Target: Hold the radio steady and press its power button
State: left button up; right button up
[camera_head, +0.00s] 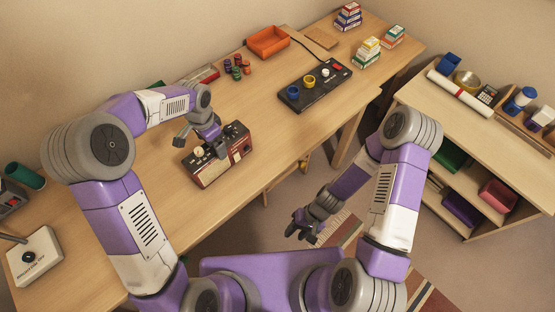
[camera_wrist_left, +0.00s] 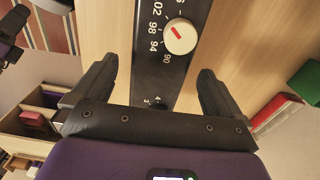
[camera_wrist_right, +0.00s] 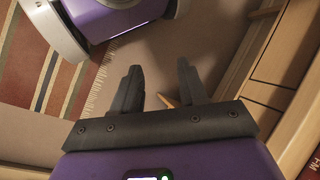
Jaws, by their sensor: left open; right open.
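The radio (camera_head: 205,176), a reddish-brown box with a dark top panel, stands on the desk near its front edge. My left gripper (camera_head: 203,146) is open over it. In the left wrist view the radio's dark panel (camera_wrist_left: 152,77), with frequency numbers and a white knob with a red mark (camera_wrist_left: 180,37), runs between the open fingers (camera_wrist_left: 158,75). I see gaps on both sides; the fingers do not look closed on it. I cannot make out which part is the power button. My right gripper (camera_head: 303,230) is open and empty, low in front of the desk; it shows in the right wrist view (camera_wrist_right: 160,80).
A black control box (camera_head: 315,86) with coloured knobs, an orange tray (camera_head: 268,41) and small colored pieces (camera_head: 237,67) stand farther back on the desk (camera_head: 150,210). A white device (camera_head: 36,257) is at the left. A shelf unit (camera_head: 455,130) stands at the right.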

jog(key=w+a+r+t+y, duration=0.1)
jog(key=w+a+r+y, duration=0.6)
jog(key=w+d+r+m+t+y, duration=0.1)
jog(key=w+t, duration=0.2)
jog(key=w, duration=0.1)
jog(key=w+d+r+t+y, duration=0.1)
jog(key=w+r+t, duration=0.1)
jog(key=w, duration=0.3)
jog(key=w+d+r+m+t, duration=0.1)
jog(key=w+t, duration=0.3)
jog(key=t, duration=0.1)
jog(key=shift+w+r+m+y, duration=0.15)
jog(key=shift+w+m+y, duration=0.15)
jog(key=shift+w+y, duration=0.1)
pick_arm(q)
jog(key=shift+f, duration=0.25)
pick_arm(e)
jog(key=shift+w+t, duration=0.15)
jog(key=shift+t, duration=0.15)
pick_arm(q)
jog(key=shift+f, duration=3.55)
jog(key=shift+c, duration=0.5)
